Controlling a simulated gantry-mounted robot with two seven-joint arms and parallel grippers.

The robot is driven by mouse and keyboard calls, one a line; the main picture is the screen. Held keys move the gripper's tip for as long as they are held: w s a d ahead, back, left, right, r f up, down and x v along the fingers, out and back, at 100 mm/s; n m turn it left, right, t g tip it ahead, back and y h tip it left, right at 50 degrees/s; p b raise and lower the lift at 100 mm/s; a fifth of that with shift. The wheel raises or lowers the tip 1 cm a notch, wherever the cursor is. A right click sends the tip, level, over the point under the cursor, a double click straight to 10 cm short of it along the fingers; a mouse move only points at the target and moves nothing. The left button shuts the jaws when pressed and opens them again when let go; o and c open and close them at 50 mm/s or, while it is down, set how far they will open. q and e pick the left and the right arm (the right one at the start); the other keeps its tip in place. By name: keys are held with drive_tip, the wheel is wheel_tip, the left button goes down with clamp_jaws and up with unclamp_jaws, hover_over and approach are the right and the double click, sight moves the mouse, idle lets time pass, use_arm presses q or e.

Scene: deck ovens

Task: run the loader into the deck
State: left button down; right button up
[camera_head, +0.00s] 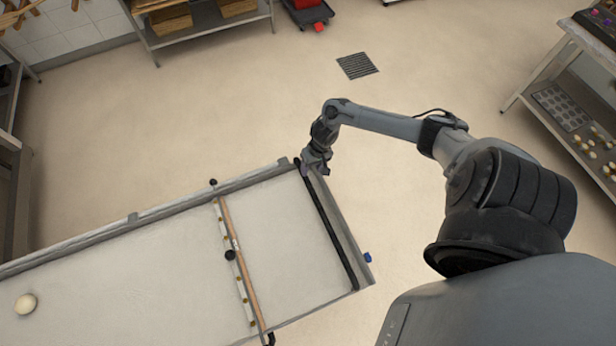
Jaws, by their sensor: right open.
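The loader (140,276) is a long, pale, flat bed with raised side rails, running from the lower left to the middle of the head view. A black bar (328,228) crosses it near its right end. A wooden strip and a pale strip with a black knob (230,254) cross it further left. A round pale dough piece (25,304) lies on the bed at the far left. My right gripper (308,170) is open at the upper end of the black bar, by the loader's far corner. Whether it touches the bar is unclear. My left gripper and the deck do not show.
A metal shelf table (205,32) stands at the back. A rack with trays (570,108) stands at the right. A floor drain (357,66) and a dark cart with red items (308,14) are behind. The floor between them is clear.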

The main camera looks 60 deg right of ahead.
sight(308, 180)
drive_tip(key=f, duration=0.2)
drive_tip(key=f+b, duration=0.1)
drive_tip(key=f, duration=0.2)
drive_tip(key=w+a+f+b, duration=0.1)
drive_tip(key=f, duration=0.1)
drive_tip(key=shift+f, duration=0.3)
clamp_jaws()
